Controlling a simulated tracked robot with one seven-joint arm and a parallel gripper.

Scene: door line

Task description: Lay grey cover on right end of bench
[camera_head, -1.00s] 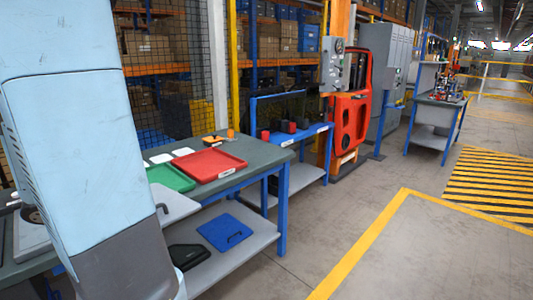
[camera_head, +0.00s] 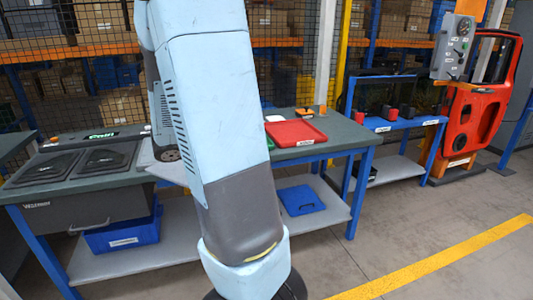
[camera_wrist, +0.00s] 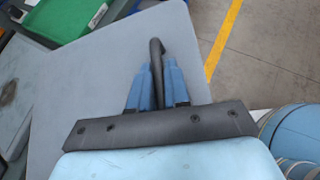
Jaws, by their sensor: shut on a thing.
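My gripper (camera_wrist: 156,88) has blue fingers shut on the dark bar handle of the grey cover. The grey cover (camera_wrist: 95,85) is a flat light-grey panel filling much of the wrist view. In the head view, a strip of the cover (camera_head: 168,173) shows left of my arm, by the bench's front edge; my arm hides the rest and the gripper. I cannot tell whether the cover touches the bench. The bench (camera_head: 345,135) has a dark grey-green top and blue legs. A red tray (camera_head: 295,133) lies toward its right end.
A green tray (camera_wrist: 68,18) is beside the cover in the wrist view. Two black lids (camera_head: 104,160) sit at the bench's left. A blue panel (camera_head: 300,199) and a blue bin (camera_head: 122,234) are on the lower shelf. Open floor (camera_head: 405,225) lies at right.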

